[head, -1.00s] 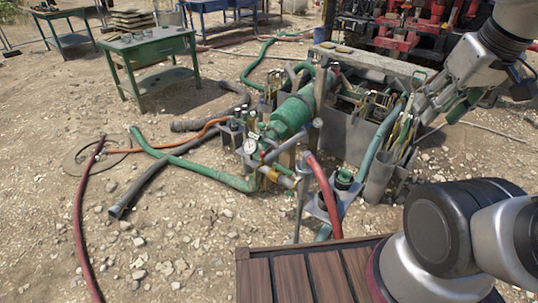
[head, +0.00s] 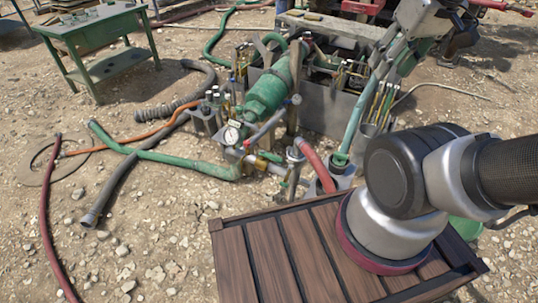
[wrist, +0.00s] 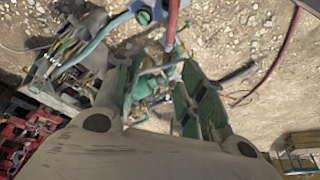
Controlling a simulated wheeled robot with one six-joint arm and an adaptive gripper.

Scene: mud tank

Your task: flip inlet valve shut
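A green pump (head: 268,95) with a white round gauge (head: 231,135) stands in the middle of the head view. A grey bar-like handle (head: 270,127) slants beside it, above pipe fittings with a yellow band (head: 262,163); I cannot tell for sure which part is the inlet valve or how it is set. My gripper (head: 398,45) is high at the upper right, apart from the pump. In the wrist view my gripper (wrist: 160,68) has its green-padded fingers spread with nothing between them; the green pump (wrist: 148,82) shows small beyond.
A red hose (head: 316,165) rises beside the fittings. A grey crate (head: 325,108) and a can of tools stand right of the pump. A wooden deck (head: 270,260) lies in front. A green table (head: 100,30) is back left. Hoses cross the stony ground (head: 150,235).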

